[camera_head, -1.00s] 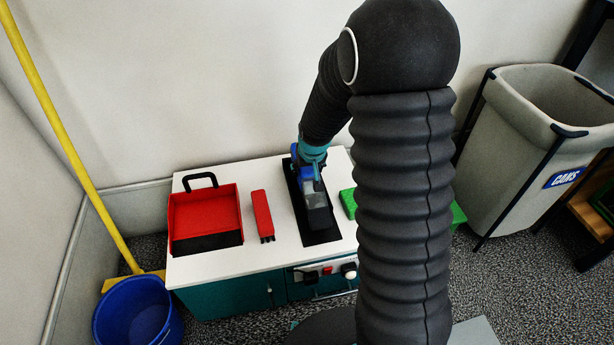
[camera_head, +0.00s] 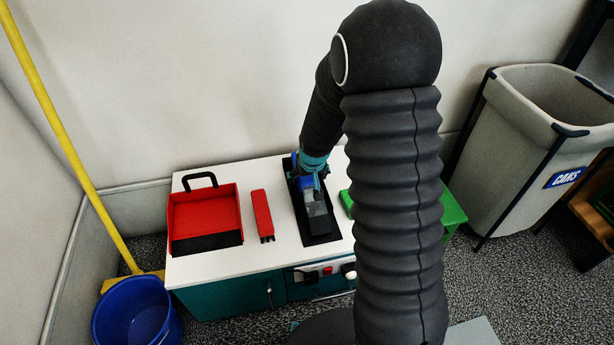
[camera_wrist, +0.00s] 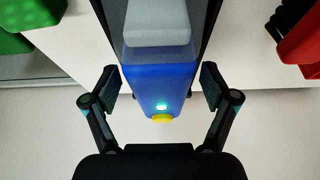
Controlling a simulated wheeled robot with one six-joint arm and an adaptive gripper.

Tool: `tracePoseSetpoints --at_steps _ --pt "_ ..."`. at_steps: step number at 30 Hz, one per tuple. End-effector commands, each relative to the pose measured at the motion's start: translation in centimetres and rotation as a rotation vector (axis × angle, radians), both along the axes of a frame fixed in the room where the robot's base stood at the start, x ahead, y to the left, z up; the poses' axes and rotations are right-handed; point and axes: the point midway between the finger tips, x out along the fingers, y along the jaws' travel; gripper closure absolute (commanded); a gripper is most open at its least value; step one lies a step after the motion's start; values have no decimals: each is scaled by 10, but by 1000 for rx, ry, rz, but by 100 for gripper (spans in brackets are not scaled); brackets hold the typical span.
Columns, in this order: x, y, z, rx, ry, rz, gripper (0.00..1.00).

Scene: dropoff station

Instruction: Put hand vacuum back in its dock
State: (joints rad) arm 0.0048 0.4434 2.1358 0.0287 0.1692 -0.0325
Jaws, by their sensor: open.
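The hand vacuum (camera_head: 313,205) lies on a black dock base (camera_head: 322,238) on the white cabinet top. Its body is blue with a clear grey front part. In the wrist view the vacuum's blue end (camera_wrist: 160,80) shows a lit green lamp and a yellow button. My gripper (camera_wrist: 160,88) is open, with one finger on each side of the blue end and a visible gap on both sides. In the head view my gripper (camera_head: 311,172) is at the vacuum's rear end, partly hidden by my arm. Whether the vacuum is fully seated in the dock cannot be told.
A red dustpan (camera_head: 205,215) and a red brush (camera_head: 262,214) lie left of the dock on the white top (camera_head: 230,262). A green object (camera_head: 347,200) is close on the right, partly behind my arm. A blue bucket (camera_head: 135,315) and a bin (camera_head: 545,150) stand on the floor.

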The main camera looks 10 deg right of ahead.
Motion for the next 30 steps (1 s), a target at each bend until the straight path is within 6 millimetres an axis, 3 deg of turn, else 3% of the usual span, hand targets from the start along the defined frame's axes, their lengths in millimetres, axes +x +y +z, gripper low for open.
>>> tracePoseSetpoints --at_steps 8,21,30 --pt "-2 0 12 0 -3 0 15" --pt "-33 0 85 0 -4 0 15" --pt "-45 -1 113 0 -2 0 15"
